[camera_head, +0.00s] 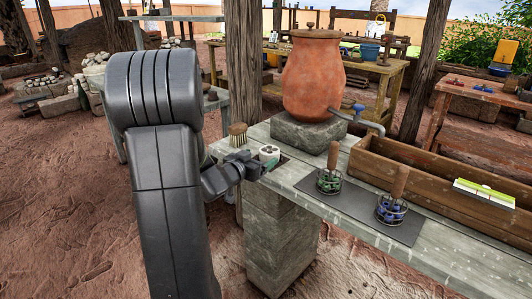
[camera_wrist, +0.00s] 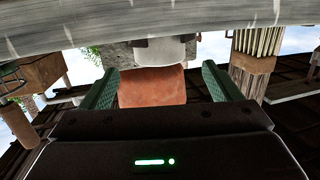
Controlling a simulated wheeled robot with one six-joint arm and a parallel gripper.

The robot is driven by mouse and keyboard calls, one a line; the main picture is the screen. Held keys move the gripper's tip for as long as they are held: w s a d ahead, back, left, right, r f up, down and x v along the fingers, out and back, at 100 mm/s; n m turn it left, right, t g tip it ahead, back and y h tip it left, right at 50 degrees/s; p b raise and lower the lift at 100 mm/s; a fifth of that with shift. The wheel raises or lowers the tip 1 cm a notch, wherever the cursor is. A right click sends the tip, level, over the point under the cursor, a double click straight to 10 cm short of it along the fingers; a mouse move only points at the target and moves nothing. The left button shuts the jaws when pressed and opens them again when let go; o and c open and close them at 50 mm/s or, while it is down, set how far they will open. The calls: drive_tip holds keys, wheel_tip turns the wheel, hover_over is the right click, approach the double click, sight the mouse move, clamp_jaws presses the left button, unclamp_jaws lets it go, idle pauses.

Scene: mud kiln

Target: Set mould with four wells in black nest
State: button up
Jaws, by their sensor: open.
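The mould with four wells (camera_head: 268,153) is a small pale round block with dark wells in its top. It stands near the left end of the grey bench. A dark patch, apparently the black nest (camera_head: 281,159), shows beside and behind its foot; I cannot tell whether the mould sits in it. My gripper (camera_head: 254,164) is open at bench height, just left of the mould. In the wrist view, which is upside down, the green-padded fingers (camera_wrist: 160,82) are apart, and the pale mould (camera_wrist: 165,50) shows in line with the gap, with dark pieces at its sides.
A brush (camera_head: 238,135) stands left of the mould. A clay urn (camera_head: 313,75) on a stone block (camera_head: 308,132) stands behind. Two wire-caged tools (camera_head: 329,181) (camera_head: 391,209) stand on a dark mat (camera_head: 360,212). A wooden trough (camera_head: 430,175) lies right.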

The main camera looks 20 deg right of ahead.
drive_tip(key=v, duration=0.5)
